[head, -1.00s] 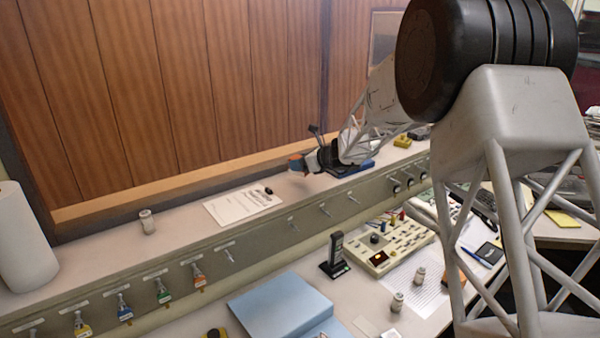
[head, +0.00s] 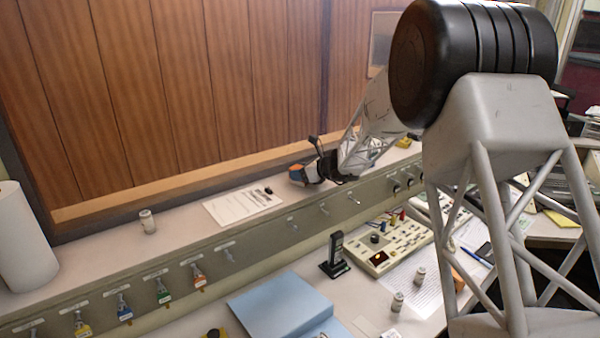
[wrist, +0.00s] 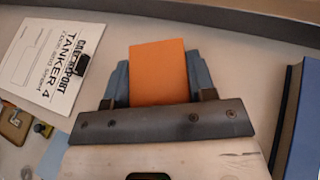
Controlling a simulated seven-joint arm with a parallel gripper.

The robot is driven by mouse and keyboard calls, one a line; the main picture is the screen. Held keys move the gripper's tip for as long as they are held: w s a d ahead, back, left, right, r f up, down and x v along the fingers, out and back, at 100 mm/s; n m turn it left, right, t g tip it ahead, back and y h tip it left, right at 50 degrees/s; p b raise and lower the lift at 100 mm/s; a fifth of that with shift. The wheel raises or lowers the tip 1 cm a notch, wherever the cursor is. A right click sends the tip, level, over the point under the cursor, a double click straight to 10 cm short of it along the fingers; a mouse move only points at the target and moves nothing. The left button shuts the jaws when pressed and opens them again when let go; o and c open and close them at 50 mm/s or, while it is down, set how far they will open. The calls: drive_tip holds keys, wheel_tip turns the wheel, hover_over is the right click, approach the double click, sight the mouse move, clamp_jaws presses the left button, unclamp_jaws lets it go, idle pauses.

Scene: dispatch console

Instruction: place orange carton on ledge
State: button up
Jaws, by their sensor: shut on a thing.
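The orange carton (wrist: 160,72) is between the two fingers of my gripper (wrist: 160,84) in the wrist view, with a finger against each side. In the head view the carton (head: 296,170) shows as a small orange patch at the end of my gripper (head: 299,175). My gripper is shut on it, over or at the ledge (head: 180,240) that runs along the wooden wall. I cannot tell whether the carton touches the ledge surface.
A white paper sheet (head: 241,205) with a black clip lies on the ledge to the left; it also shows in the wrist view (wrist: 42,62). A blue book-like object (wrist: 299,125) is at the right in the wrist view. A small canister (head: 147,221) stands farther left. Ledge between canister and sheet is clear.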

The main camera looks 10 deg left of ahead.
drive_tip(key=o, duration=0.9)
drive_tip(key=shift+o, duration=0.2)
drive_tip(key=shift+r, duration=0.1)
drive_tip(key=shift+s+d+r, duration=0.15)
drive_tip(key=shift+d+r, duration=0.05)
drive_tip(key=shift+d, duration=0.2)
drive_tip(key=v, duration=1.1)
drive_tip(key=shift+s, duration=0.1)
